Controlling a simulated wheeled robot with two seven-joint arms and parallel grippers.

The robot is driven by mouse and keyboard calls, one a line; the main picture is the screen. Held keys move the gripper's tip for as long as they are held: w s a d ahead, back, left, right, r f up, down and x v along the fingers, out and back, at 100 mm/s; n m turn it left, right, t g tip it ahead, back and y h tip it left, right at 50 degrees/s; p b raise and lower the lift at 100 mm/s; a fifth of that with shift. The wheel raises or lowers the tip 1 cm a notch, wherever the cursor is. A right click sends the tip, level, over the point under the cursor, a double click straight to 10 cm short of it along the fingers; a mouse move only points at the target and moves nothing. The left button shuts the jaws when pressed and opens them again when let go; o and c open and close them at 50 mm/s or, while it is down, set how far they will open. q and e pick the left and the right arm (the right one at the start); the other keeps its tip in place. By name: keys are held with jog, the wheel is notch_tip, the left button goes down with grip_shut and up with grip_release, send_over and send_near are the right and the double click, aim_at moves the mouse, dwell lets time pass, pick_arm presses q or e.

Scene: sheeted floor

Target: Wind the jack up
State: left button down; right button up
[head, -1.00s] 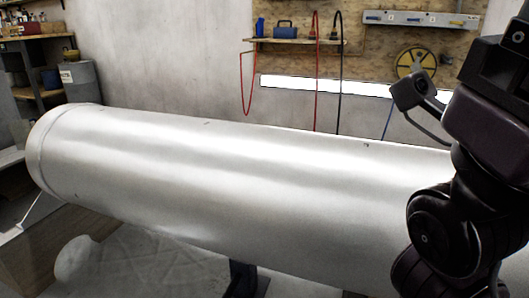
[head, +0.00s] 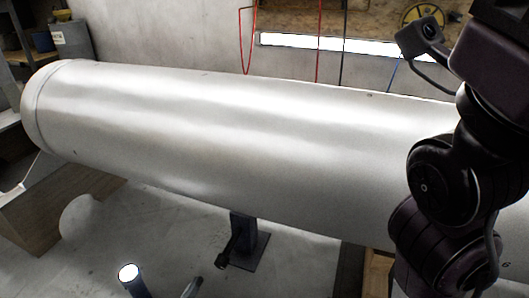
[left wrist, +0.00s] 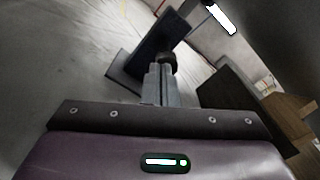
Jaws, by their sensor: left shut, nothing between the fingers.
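The jack shows as a dark blue post (head: 242,228) on a flat base plate, under the middle of a large silver cylinder (head: 215,130). The post's top is hidden by the cylinder. A dark crank knob (head: 224,261) sticks out at the jack's near side. My left gripper (head: 194,286) enters at the bottom edge, shut and empty, a little left of and nearer than the knob. In the left wrist view its grey fingers (left wrist: 158,75) are together, pointing at the dark knob (left wrist: 168,60); whether they touch it I cannot tell. My right gripper is out of view.
My right arm fills the right side. A wooden block (head: 45,215) stands under the cylinder's left end. Cables hang on the wall behind.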

aim_at(221, 262)
pick_arm(q)
jog(key=b+x, duration=0.3)
jog(key=x, duration=0.4)
jog(key=shift+m, duration=0.4)
jog(key=shift+s+d+f, duration=0.1)
jog(key=shift+s+d, duration=0.05)
jog(key=shift+d, duration=0.1)
dwell(0.6)
